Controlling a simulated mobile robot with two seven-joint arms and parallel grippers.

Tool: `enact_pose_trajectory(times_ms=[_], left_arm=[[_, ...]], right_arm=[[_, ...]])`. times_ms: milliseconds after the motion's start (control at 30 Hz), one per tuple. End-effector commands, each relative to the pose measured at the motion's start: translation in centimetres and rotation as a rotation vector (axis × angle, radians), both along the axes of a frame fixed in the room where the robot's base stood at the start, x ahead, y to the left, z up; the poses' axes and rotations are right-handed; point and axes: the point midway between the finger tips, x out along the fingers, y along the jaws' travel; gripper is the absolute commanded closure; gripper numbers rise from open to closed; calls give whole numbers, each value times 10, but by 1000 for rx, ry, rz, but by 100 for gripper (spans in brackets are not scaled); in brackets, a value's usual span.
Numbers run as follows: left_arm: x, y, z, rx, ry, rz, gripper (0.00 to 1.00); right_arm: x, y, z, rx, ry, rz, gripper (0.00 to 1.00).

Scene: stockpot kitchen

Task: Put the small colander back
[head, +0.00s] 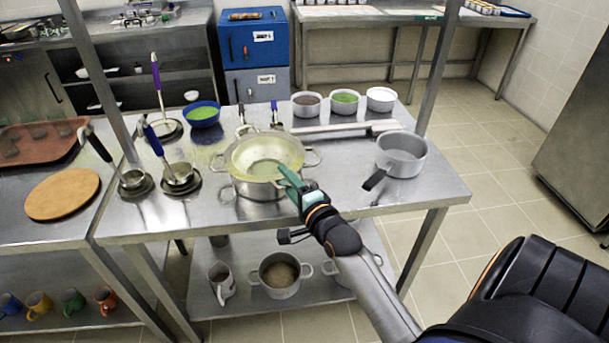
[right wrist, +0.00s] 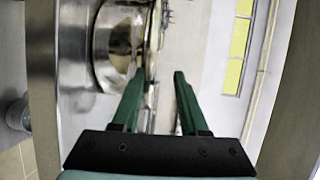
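A wide, shallow pan (head: 265,150), possibly the small colander, sits on top of a steel pot (head: 262,189) near the middle of the steel table. Its inside looks pale yellow-green; I cannot make out holes. My left gripper is not in view.
A grey saucepan (head: 402,155) stands to the right, its handle towards me. Ladles in small bowls (head: 180,176) stand left; a blue bowl (head: 203,114) and several small pans (head: 344,101) stand behind. The table's front right is clear. Pots (head: 279,275) occupy the lower shelf.

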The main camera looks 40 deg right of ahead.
Motion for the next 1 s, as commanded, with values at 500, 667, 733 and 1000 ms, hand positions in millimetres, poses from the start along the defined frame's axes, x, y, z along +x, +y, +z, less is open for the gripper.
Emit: enact_pose_trajectory(times_ms=[500, 667, 733, 1000], left_arm=[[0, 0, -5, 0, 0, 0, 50], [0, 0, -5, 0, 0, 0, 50], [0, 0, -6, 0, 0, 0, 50], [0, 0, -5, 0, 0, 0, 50]], right_arm=[[-90, 14, 4, 1, 2, 0, 57], [-100, 16, 6, -1, 0, 0, 57], [-102, 19, 2, -22, 14, 7, 57], [-120, 78, -94, -520, 297, 244, 57]])
